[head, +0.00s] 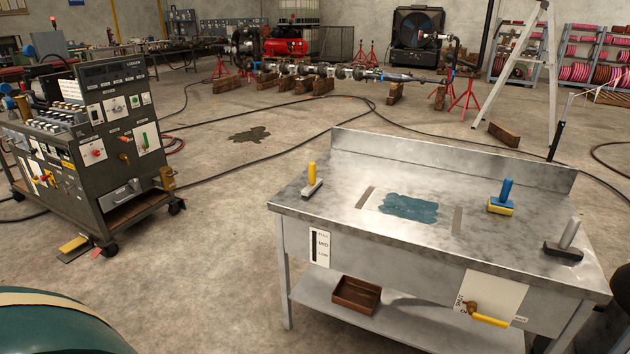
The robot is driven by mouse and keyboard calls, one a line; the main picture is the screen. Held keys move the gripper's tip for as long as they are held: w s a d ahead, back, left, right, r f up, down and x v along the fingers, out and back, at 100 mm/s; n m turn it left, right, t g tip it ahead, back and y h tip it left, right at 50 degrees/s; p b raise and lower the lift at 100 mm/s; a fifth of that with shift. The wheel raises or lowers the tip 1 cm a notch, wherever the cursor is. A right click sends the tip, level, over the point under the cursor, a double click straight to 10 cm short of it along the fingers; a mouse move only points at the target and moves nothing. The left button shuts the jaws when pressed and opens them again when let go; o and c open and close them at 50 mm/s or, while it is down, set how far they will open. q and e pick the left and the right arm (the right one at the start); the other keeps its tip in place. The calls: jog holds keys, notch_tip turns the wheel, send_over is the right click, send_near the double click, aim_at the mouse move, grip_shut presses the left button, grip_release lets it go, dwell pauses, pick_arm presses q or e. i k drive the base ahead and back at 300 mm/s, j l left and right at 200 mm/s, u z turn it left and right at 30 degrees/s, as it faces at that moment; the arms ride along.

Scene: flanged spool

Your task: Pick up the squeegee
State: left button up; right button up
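Three handled tools stand on a steel bench (330,215). One, at the left, has a yellow upright handle (312,173) on a narrow grey base. Another has a blue handle (506,190) on a yellow block. The third, at the front right corner, has a pale grey handle (570,233) on a dark base. I cannot tell for certain which is the squeegee. All three stand upright and apart from each other. A dark blue-green wet patch (410,207) lies mid-bench between two slots. Neither of my grippers is in view.
The bench has a raised back edge (450,158) and a lower shelf with a brown tray (357,295). A yellow lever (489,321) sticks out in front. A control cart (100,145) stands left, with open floor between. Cables (330,135) cross the floor behind.

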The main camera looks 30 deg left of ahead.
aim_at(315, 183)
jog(key=i+j+z, duration=0.15)
jog(key=j, duration=0.55)
jog(key=i+j+z, duration=0.2)
jog(key=j, duration=0.55)
jog(key=j+z, duration=0.15)
jog(key=j, duration=0.55)
